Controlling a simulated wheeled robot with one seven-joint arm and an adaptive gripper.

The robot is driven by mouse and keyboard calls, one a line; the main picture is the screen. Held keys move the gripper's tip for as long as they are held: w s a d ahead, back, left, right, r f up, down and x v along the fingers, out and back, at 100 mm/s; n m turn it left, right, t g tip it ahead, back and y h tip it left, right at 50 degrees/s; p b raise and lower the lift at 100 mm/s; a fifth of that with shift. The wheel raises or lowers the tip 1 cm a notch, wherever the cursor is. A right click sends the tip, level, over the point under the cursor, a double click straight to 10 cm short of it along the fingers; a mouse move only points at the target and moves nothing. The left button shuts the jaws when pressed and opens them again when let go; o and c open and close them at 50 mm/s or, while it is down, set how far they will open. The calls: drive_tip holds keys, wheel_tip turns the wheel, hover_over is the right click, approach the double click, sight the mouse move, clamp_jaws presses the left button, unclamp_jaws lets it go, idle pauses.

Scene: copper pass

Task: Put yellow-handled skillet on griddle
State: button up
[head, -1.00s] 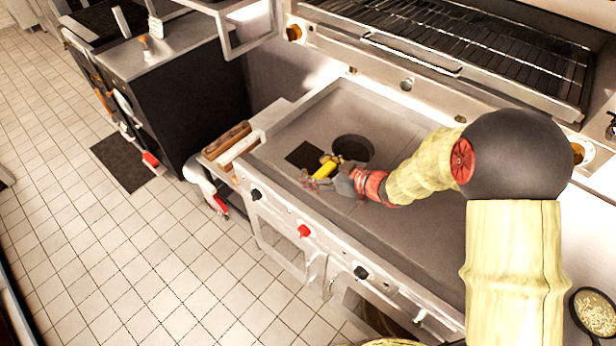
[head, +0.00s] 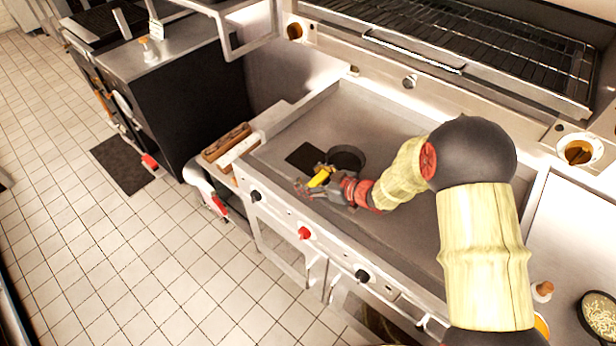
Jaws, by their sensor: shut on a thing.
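The yellow-handled skillet shows as a dark round pan (head: 347,157) with a yellow handle (head: 319,177). It is over the left part of the flat steel griddle (head: 392,130), close to the surface; I cannot tell whether its base touches. My gripper (head: 322,182) is shut on the yellow handle, at the front left of the pan. The fingers and red wrist hide part of the handle and the pan's near side.
A dark square (head: 306,157) lies on the griddle left of the pan. A rack oven (head: 450,45) stands behind. Knobs (head: 304,233) line the front edge. Another skillet with pale food (head: 600,318) sits at the lower right. The griddle's right part is largely clear.

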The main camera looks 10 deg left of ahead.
drive_tip(key=o, duration=2.3)
drive_tip(key=shift+c, duration=0.2)
drive_tip(key=p+v, duration=0.2)
drive_tip(key=v, duration=1)
